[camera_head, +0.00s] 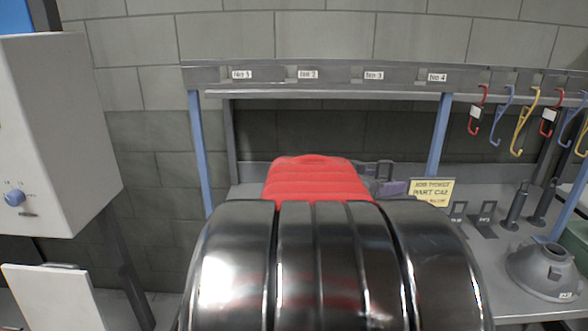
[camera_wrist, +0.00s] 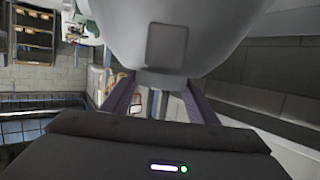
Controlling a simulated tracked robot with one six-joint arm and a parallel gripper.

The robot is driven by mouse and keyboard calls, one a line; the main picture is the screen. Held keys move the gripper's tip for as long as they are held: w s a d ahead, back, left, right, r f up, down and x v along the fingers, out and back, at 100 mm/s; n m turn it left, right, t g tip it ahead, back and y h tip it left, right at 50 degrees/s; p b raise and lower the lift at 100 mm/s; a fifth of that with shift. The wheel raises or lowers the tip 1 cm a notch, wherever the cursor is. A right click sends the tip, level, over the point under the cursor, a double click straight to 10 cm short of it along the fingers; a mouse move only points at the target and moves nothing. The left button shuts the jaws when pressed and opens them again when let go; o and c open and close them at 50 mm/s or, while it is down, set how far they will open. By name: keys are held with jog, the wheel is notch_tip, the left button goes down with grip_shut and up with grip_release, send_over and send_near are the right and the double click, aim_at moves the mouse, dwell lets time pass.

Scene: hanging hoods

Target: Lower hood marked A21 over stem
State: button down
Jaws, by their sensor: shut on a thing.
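In the wrist view, my gripper (camera_wrist: 159,92) is shut on the tab of a large pale grey hood (camera_wrist: 205,28). The hood fills the top middle of that view, with a square raised patch on its side. No A21 mark shows on the part in view. Two dark upright stems, a nearer one (camera_head: 515,206) and a farther one (camera_head: 542,203), stand on the bench at the right. I cannot tell which stem belongs to the hood.
Another grey hood (camera_head: 545,268), its small tag unreadable, sits on the bench (camera_head: 505,290) at right. Coloured hooks (camera_head: 524,120) hang from the rail (camera_head: 340,76), which bears number labels. A yellow sign (camera_head: 431,191) stands mid-bench. A grey wall box (camera_head: 55,130) is at left.

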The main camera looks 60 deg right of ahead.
jog(key=shift+f, duration=6.95)
jog(key=shift+a+f, duration=0.1)
jog(key=shift+f, duration=0.7)
jog(key=c, duration=0.6)
grip_release()
jog(key=shift+c, duration=0.2)
jog(key=shift+s+r, duration=0.15)
jog(key=shift+r, duration=2.35)
